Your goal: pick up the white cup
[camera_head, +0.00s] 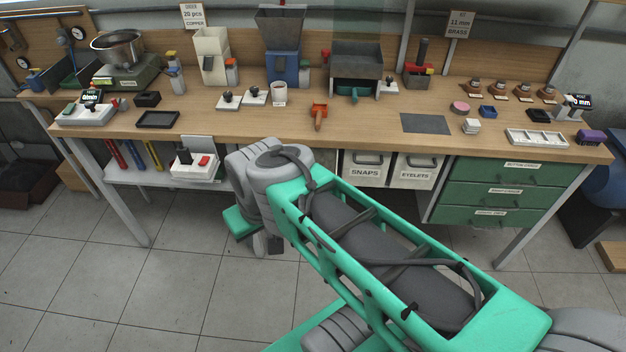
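The white cup (279,94) stands upright on the wooden workbench (380,128), in front of the blue machine with the dark hopper. It looks like a small white mug with a dark label or print on its side. My arm reaches in from the lower right, and my gripper (262,246) hangs below the bench front, lower in the picture than the cup and apart from it. The gripper's fingers are mostly hidden behind my wrist, so I cannot tell how far they are apart.
Left of the cup are white blocks with black knobs (254,94). An orange-handled tool (319,116) lies to its right. The blue hopper machine (284,62) stands behind. The bench front edge and a lower shelf with a switch box (194,164) are near my wrist.

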